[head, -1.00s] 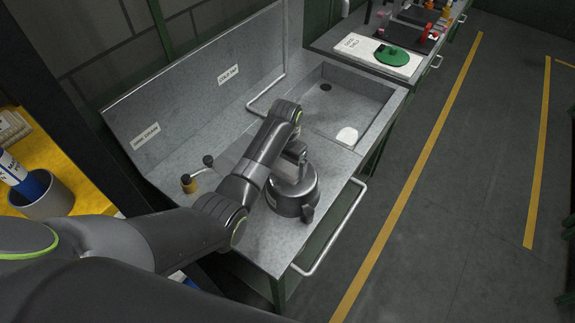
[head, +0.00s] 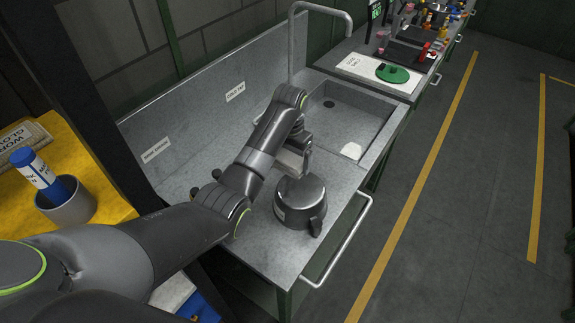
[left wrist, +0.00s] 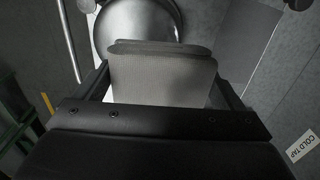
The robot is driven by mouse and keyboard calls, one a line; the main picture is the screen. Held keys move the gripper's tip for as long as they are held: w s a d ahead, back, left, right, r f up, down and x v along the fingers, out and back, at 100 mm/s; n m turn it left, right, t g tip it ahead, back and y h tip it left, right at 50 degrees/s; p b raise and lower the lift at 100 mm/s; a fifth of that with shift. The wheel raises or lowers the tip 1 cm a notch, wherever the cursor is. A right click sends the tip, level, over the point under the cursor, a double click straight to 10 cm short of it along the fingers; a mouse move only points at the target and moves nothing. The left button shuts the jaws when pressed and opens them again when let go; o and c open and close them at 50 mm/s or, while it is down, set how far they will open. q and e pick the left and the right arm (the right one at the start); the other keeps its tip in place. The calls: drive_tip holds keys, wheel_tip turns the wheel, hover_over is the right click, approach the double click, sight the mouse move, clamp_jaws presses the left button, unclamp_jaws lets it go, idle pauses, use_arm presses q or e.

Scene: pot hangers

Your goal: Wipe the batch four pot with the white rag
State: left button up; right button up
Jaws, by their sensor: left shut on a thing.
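The pot (head: 303,200) is a dark metal vessel with a rounded top and a side handle, upright on the steel counter (head: 265,240). A pale label faces left on it. It also shows at the top of the left wrist view (left wrist: 137,25). My left gripper (head: 296,160) is low behind the pot, close to its far side; contact cannot be told. My right gripper is out of view.
A sink (head: 345,115) with a white object (head: 352,150) lies behind the pot. A rail (head: 340,245) runs along the counter's front edge. A yellow surface with a cup (head: 66,200) is at the left. The floor at right is clear.

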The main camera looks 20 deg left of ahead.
use_arm(q)
drive_tip(key=shift+s+d+r, duration=0.1)
drive_tip(key=shift+r, duration=0.05)
drive_tip(key=shift+r, duration=2.95)
drive_tip(key=shift+f, duration=0.1)
